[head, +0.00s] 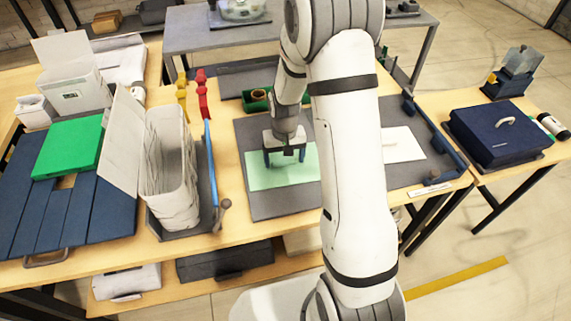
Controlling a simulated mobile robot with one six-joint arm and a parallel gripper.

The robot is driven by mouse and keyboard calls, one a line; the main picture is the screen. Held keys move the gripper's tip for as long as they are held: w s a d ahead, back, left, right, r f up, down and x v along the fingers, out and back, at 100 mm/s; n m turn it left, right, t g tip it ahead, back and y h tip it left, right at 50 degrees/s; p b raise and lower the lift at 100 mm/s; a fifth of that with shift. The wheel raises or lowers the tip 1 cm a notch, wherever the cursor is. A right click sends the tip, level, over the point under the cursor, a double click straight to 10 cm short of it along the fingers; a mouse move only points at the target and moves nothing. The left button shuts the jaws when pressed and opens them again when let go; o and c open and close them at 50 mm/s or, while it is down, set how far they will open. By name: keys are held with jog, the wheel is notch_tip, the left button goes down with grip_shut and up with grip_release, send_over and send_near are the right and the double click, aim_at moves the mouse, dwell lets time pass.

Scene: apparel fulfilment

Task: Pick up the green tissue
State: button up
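A pale green tissue (273,178) lies flat on a dark grey mat (275,205) on the wooden table in the head view. Its right part is hidden behind my white arm. Nothing shows between the fingers. Whether the fingertips touch the tissue cannot be told from this view.
A white bin (168,170) stands left of the mat, beside a blue upright rod (211,155). A bright green box (70,147) lies farther left on navy panels (100,215). A white sheet (403,144) and a navy case (500,133) are to the right.

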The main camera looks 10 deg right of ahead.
jog(key=c, duration=0.7)
